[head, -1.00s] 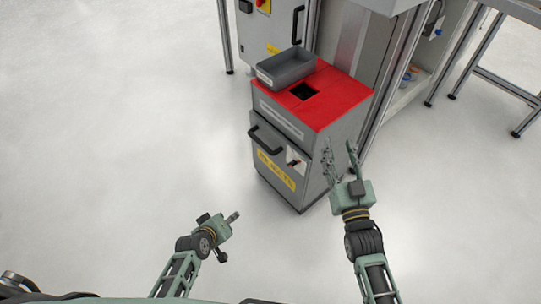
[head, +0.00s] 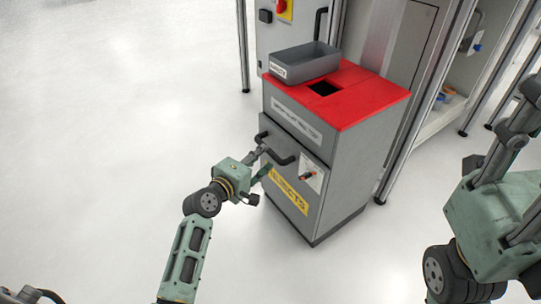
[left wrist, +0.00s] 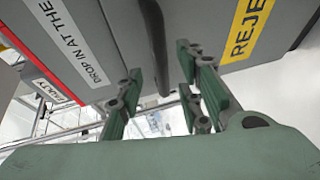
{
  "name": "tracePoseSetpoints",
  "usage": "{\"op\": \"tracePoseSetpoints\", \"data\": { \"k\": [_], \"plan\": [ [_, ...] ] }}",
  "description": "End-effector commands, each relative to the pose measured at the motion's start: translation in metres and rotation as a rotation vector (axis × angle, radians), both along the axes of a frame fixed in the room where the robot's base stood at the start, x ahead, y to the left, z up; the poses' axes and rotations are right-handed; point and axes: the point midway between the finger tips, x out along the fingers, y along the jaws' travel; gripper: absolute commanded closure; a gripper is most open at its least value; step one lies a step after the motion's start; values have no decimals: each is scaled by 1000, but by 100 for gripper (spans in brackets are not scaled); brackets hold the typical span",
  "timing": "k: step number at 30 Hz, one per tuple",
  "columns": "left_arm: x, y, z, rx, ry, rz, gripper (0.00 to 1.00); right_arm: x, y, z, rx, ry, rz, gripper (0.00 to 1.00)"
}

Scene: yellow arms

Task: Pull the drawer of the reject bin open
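The reject bin (head: 345,185) is a grey cabinet with a red top. Its drawer front (head: 290,170) carries a black bar handle (head: 282,157) and a yellow label, and looks closed. My left gripper (head: 262,158) is at the handle, partly hiding it. In the left wrist view the two fingers (left wrist: 160,82) are apart, with the black handle (left wrist: 154,30) running between them; I cannot tell whether they touch it. My right gripper (head: 520,130) is large at the right edge, away from the bin and partly cut off.
A grey tray (head: 305,62) stands on the red top beside a dark square opening (head: 324,88). A grey cabinet and metal frame posts stand behind and to the right. The pale floor (head: 120,110) left of and in front of the bin is clear.

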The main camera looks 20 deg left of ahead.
Motion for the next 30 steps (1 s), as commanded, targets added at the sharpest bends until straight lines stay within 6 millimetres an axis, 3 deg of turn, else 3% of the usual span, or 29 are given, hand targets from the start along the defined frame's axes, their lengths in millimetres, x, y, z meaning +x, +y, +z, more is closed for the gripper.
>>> {"op": "tracePoseSetpoints", "data": {
  "k": [3, 9, 20, 30],
  "plan": [
    [21, -6, -7, -2, -3, 0, 66, -5, 1, 1, -2, -35, -2, 60],
    [43, -12, -12, 0, 0, 1, 66, -11, 2, 8, -5, -73, -4, 60],
    [49, -14, -11, 1, 2, 0, 66, -12, 3, 12, -7, -80, -6, 60],
    [49, -13, -11, 1, 2, 0, 95, -12, 3, 11, -7, -79, -6, 60]
  ]
}}
